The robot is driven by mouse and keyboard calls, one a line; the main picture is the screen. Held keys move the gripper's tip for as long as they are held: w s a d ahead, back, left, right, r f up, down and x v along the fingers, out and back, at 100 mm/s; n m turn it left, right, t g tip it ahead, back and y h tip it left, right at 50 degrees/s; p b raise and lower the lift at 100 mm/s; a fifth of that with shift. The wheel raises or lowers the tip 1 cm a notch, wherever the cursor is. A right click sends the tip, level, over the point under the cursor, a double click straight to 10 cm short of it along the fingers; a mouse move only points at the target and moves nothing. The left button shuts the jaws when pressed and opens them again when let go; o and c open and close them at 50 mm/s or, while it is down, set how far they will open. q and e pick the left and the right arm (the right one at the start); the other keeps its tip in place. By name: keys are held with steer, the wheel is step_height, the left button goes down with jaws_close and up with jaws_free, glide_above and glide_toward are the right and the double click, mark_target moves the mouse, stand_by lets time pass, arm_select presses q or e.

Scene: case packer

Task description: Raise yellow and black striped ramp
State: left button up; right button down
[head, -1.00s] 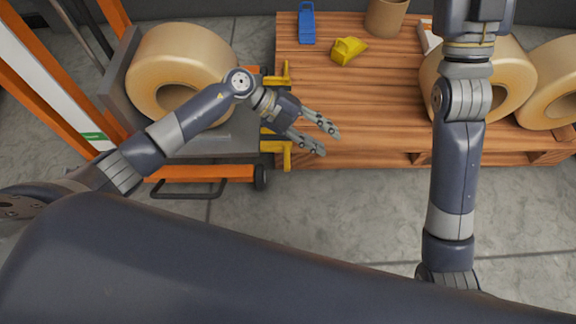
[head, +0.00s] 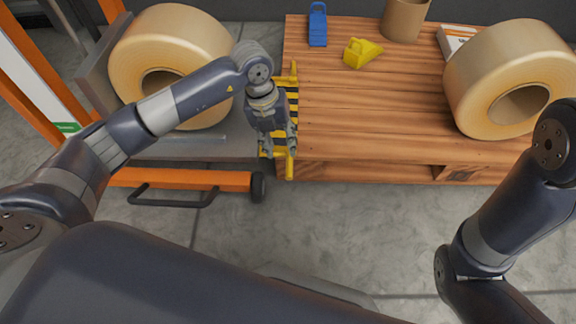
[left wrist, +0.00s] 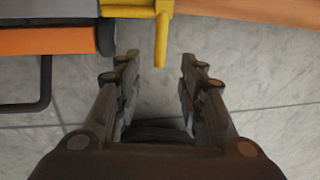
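The yellow and black striped ramp (head: 292,100) lies between the grey and orange cart and the wooden pallet platform, partly hidden by my left arm. A yellow bar (left wrist: 162,35) at its near end shows at the top of the left wrist view. My left gripper (head: 279,150) is over the ramp's near part in the head view. In the left wrist view my left gripper (left wrist: 157,65) is open, its fingers apart with bare floor between them and the bar's tip just beyond. I cannot tell whether it touches the ramp. My right gripper is out of view; only my right arm shows.
A large tape roll (head: 172,50) sits on the cart (head: 190,180). Another roll (head: 515,75) stands on the wooden platform (head: 390,110), with a yellow dispenser (head: 361,52), a blue item (head: 317,25) and a cardboard core (head: 404,18). The platform's middle is clear.

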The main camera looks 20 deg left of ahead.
mark_target(288, 168)
arm_select(q)
steer(key=f+b, duration=0.2)
steer(key=f, duration=0.1)
steer(key=d+f+b, duration=0.1)
steer(key=f+b, duration=0.1)
steer(key=f, duration=0.1)
steer(key=f+b, duration=0.2)
steer(key=f, duration=0.1)
steer(key=shift+w+d+f, duration=0.25)
steer(key=shift+d+f, duration=0.05)
steer(key=shift+d, duration=0.1)
steer(key=shift+c, duration=0.2)
jaws_close()
